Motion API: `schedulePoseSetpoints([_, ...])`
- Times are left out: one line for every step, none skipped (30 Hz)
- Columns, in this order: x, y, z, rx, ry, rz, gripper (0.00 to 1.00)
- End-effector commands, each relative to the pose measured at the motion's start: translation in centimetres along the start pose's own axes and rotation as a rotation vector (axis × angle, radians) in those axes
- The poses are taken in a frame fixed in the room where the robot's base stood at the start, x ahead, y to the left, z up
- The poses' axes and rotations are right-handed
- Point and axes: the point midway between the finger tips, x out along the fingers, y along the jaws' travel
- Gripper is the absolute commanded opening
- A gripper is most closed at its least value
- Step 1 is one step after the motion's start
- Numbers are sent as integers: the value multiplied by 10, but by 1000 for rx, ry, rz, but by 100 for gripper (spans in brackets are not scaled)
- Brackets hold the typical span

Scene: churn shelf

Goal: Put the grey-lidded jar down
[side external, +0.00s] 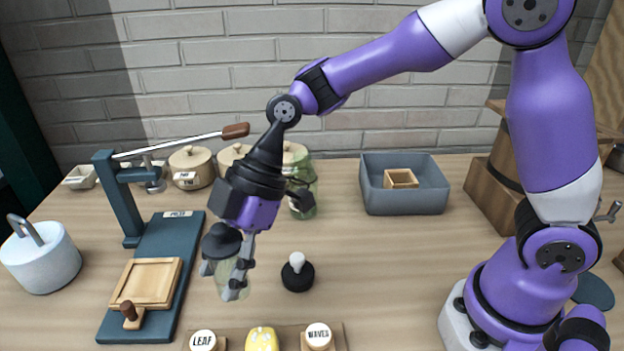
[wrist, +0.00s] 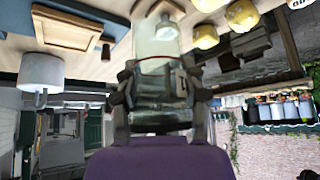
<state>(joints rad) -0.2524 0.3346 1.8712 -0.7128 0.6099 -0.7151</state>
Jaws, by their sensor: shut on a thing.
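The grey-lidded jar (side external: 221,241) is in my gripper (side external: 240,270), with its lid up and a pale green glass body below, partly covered by the fingers. It looks slightly tilted. It shows over the table between the press and the black stamp; I cannot tell how far its base is from the wood. In the wrist view the jar (wrist: 158,45) sits between the two fingers of my gripper (wrist: 162,88), its clear glass toward the top of the picture.
A teal press (side external: 172,262) with a wooden tray stands left, beside a white weight (side external: 42,262). A black stamp (side external: 297,276) stands right of the jar. A stamp rack (side external: 287,338) is in front. Behind are a green jar (side external: 304,205) and a grey bin (side external: 405,200). Table right of the stamp is clear.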

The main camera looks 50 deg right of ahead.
Motion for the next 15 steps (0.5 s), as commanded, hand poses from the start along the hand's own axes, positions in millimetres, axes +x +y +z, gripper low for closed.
schedulePoseSetpoints([3, 12, 10, 7, 0, 0, 2])
schedulePoseSetpoints([5, 19, 15, 8, 0, 0, 2])
schedulePoseSetpoints([7, 28, 22, 7, 0, 0, 2])
schedulePoseSetpoints([8, 34, 27, 8, 0, 0, 2])
schedulePoseSetpoints([10, 40, 31, 6, 0, 1, 2])
schedulePoseSetpoints([11, 46, 37, 6, 1, 1, 2])
schedulePoseSetpoints([13, 51, 40, 5, 1, 0, 2])
schedulePoseSetpoints([13, 54, 42, 4, 1, 0, 2])
schedulePoseSetpoints([14, 58, 45, 2, 1, 1, 2])
schedulePoseSetpoints([15, 60, 47, 2, 1, 0, 2])
schedulePoseSetpoints([15, 62, 48, 1, 1, 0, 2])
schedulePoseSetpoints([16, 64, 50, 1, 1, 0, 2])
schedulePoseSetpoints([17, 64, 51, 1, 1, 0, 2])
schedulePoseSetpoints([19, 64, 52, 2, 1, -1, 2])
schedulePoseSetpoints([22, 64, 54, 3, 1, -2, 2])
